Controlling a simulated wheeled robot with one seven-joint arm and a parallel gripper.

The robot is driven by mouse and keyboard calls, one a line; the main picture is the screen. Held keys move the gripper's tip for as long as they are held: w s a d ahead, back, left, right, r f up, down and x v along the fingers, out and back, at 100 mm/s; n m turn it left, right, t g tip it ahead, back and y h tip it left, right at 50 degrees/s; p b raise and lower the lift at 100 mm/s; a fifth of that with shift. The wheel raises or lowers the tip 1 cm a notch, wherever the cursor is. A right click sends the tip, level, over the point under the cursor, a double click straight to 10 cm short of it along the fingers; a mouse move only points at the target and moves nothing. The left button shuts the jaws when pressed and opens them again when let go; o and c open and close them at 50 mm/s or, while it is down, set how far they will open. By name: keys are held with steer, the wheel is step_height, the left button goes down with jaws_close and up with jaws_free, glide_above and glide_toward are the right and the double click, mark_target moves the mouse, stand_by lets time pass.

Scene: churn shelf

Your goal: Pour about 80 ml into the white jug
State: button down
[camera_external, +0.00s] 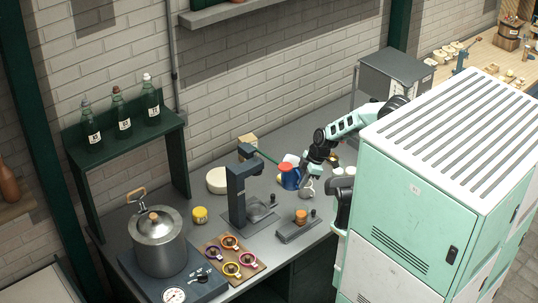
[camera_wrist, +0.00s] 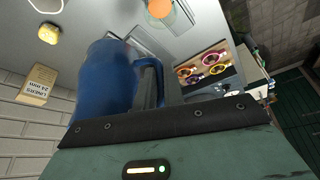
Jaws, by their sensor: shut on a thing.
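My gripper (camera_external: 306,172) is at the right part of the grey bench and is shut on the handle of a blue jug (camera_external: 290,178). In the wrist view the blue jug (camera_wrist: 100,78) fills the left middle, with its handle beside it between the jaws. The jug looks roughly upright in the outside view; its contents are hidden. A small whitish shape (camera_external: 307,188) shows just below my gripper, but I cannot tell whether it is the white jug. I cannot pick out the white jug for sure in either view.
A black stand (camera_external: 237,190) rises left of the blue jug. A yellow tin (camera_external: 199,215), a wooden tray of coloured rings (camera_external: 231,258) and a large metal pot (camera_external: 158,243) stand further left. Small white pots (camera_external: 344,171) stand at the right.

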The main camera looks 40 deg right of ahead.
steer(key=shift+s+a+f+m+t+h+b, duration=0.4)
steer(key=shift+f+m+b, duration=0.25)
steer(key=shift+m, duration=0.4)
steer(key=shift+s+a+f+m+t+h+b, duration=0.25)
steer(key=shift+s+f+m+b, duration=0.35)
steer(key=shift+m, duration=0.4)
steer(key=shift+s+a+f+m+t+h+b, duration=0.3)
steer(key=shift+f+m+b, duration=0.45)
steer(key=shift+m, duration=0.3)
steer(key=shift+a, duration=0.1)
steer(key=shift+r, duration=0.1)
steer(key=w+d+m+g+y+p, duration=0.2)
steer(key=w+d+g+y+p, duration=0.3)
steer(key=p, duration=0.6)
steer(key=shift+w+d+r+g+y, duration=0.2)
steer(key=shift+w+d+g+y, duration=0.35)
steer(key=shift+d+y, duration=0.8)
